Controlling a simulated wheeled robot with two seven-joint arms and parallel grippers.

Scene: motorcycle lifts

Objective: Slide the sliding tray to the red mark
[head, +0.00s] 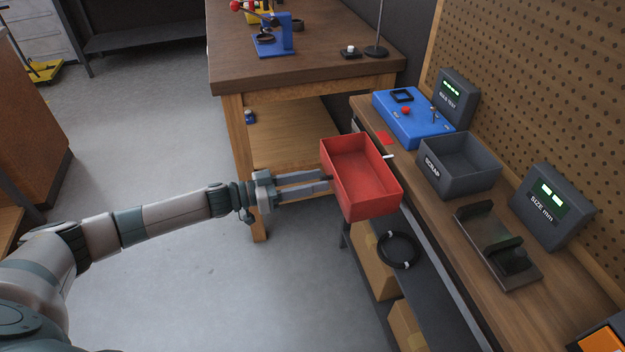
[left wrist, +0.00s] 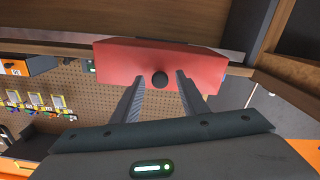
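The sliding tray (head: 385,197) is a red open box at the front edge of the right-hand bench, and it looks empty. A white pointer (head: 389,156) sticks out from its bench side. The red mark (head: 384,138) is a small red patch on the bench top, a little beyond the pointer. My left gripper (head: 328,181) is open at the tray's left wall. In the left wrist view its fingertips (left wrist: 160,82) stand on either side of a dark round knob (left wrist: 160,79) on the tray (left wrist: 195,62), with gaps showing. My right gripper is not in view.
The bench carries a blue box (head: 413,118), a grey scrap bin (head: 459,165), a size gauge (head: 497,245) and displays. A wooden table (head: 300,75) stands beyond. The floor at left is clear.

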